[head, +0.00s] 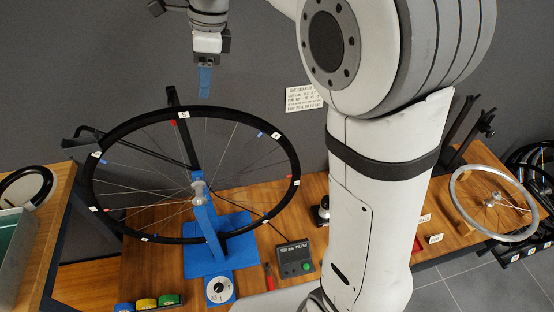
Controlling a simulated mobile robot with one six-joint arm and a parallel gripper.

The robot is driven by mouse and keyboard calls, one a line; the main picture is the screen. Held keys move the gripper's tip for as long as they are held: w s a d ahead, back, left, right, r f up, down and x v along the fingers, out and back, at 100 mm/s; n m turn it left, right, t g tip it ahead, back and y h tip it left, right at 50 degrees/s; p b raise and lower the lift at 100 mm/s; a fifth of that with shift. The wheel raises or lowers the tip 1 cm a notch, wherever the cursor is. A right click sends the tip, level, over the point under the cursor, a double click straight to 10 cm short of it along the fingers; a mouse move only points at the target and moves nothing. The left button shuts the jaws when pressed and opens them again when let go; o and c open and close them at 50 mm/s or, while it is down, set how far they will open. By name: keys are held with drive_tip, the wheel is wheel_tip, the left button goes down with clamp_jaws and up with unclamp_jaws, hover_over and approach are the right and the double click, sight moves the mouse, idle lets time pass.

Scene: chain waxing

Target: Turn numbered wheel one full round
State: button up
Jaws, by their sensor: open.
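The numbered wheel (297,169) is a black spoked rim with small white number tags around it. It is mounted on a blue truing stand (205,252) on the wooden bench. My gripper (205,85) is above the top of the wheel, apart from the rim, with blue fingers pointing down. The fingers show nearly edge-on, so the gap between them is hard to see. Nothing shows in its grasp. One white tag (183,115) sits near the top of the rim. My arm hides part of the bench at right.
A dial gauge (219,290), a dark box with a green button (294,259) and a red-handled tool (268,277) lie before the stand. Coloured rolls (146,303) sit at front left. A silver wheel (458,196) stands at right. A sign (304,97) is on the wall.

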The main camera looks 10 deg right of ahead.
sight(202, 109)
drive_tip(key=x, duration=0.9)
drive_tip(key=shift+f, duration=0.25)
drive_tip(key=shift+r, duration=0.2)
drive_tip(key=shift+f, duration=0.1)
drive_tip(key=shift+c, duration=0.2)
clamp_jaws()
